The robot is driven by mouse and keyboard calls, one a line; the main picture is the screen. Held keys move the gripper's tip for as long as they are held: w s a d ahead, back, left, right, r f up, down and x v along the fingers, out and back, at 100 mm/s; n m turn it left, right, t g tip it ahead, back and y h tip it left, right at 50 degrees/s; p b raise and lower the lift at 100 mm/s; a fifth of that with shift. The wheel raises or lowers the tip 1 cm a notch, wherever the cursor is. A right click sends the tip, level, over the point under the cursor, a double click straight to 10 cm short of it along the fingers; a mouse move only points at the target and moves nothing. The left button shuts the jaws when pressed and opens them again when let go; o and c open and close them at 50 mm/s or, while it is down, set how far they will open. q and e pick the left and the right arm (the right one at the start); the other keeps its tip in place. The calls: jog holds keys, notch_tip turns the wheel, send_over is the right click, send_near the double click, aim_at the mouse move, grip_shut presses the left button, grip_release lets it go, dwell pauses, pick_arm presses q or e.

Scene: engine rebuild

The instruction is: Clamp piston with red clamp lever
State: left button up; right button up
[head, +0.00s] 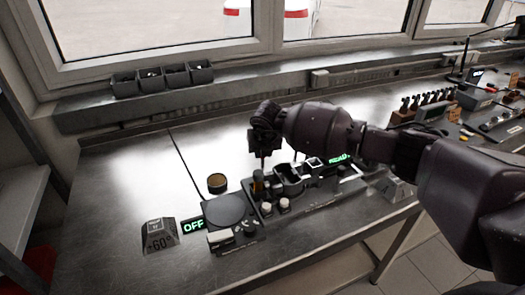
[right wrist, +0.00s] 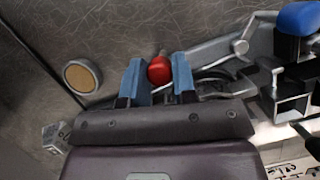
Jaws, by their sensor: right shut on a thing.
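My right gripper (head: 263,152) reaches down over the fixture on the bench in the head view. In the right wrist view its two blue fingers (right wrist: 157,82) are shut on the red knob of the clamp lever (right wrist: 159,69). In the head view only a thin bit of red shows under the gripper. The dark fixture (head: 290,182) has upright blocks and openings, and I cannot make out a piston in it. A short round cylinder with a tan top (head: 217,183) stands on the bench left of the fixture; it also shows in the right wrist view (right wrist: 80,76). My left gripper is not in view.
A dark round plate device (head: 228,209) stands at the fixture's left end, beside a green OFF display (head: 193,226) and a +60° block (head: 160,235). Small bins (head: 163,77) line the window ledge. A tool rack (head: 425,108) stands right. The bench's left is clear.

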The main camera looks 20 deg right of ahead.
jog(key=o, duration=0.9)
jog(key=v, duration=1)
jog(key=shift+s+r, duration=0.2)
jog(key=shift+r, duration=0.15)
